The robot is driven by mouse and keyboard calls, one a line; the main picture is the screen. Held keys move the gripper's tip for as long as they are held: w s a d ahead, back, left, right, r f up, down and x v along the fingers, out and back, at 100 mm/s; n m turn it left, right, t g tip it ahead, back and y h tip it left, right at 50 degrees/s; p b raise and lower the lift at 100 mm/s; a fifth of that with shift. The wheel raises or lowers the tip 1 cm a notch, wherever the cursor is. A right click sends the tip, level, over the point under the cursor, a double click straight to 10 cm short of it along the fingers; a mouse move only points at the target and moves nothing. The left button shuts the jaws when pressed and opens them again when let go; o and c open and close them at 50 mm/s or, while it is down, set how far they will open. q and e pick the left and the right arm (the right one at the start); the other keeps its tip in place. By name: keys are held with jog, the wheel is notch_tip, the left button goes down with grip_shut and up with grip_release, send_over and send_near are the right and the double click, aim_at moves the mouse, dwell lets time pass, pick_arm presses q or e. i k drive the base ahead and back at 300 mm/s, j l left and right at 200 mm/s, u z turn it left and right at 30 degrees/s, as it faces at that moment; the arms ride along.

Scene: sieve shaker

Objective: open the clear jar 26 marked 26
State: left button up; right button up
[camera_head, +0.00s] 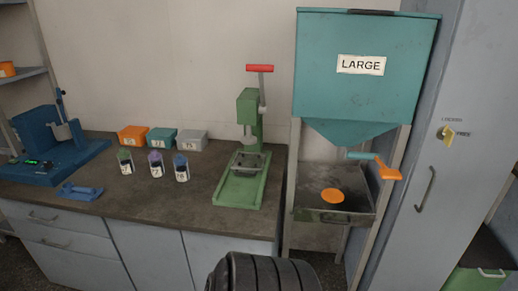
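Three small clear jars with dark contents and white labels stand upright in a row on the brown countertop (110,195). The left jar (126,162) has a green lid, the middle jar (156,165) a purple lid and the right jar (181,169) a blue lid. All three lids appear to be on. The labels are too small to read surely, so I cannot tell which jar is marked 26. Neither of my grippers is in view.
Orange, teal and grey boxes (192,140) stand behind the jars. A green press (240,190) with a red handle is to their right; a blue device (45,150) is left. Further right is a teal hopper (360,90) marked LARGE.

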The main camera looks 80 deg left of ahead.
aim_at(182, 172)
jog(key=k+u, duration=0.15)
jog(key=u, duration=0.35)
jog(key=k+u, duration=0.1)
jog(key=u, duration=0.35)
jog(key=k+j+u, duration=0.1)
jog(key=u, duration=0.4)
jog(key=k+j+u, duration=0.1)
jog(key=u, duration=0.4)
jog(key=k+j+u, duration=0.15)
jog(key=j, duration=0.3)
jog(key=k+j+u, duration=0.15)
jog(key=j, duration=0.3)
jog(key=j+u, duration=0.15)
jog(key=j, duration=0.35)
jog(key=k+j+u, duration=0.15)
jog(key=j, duration=0.35)
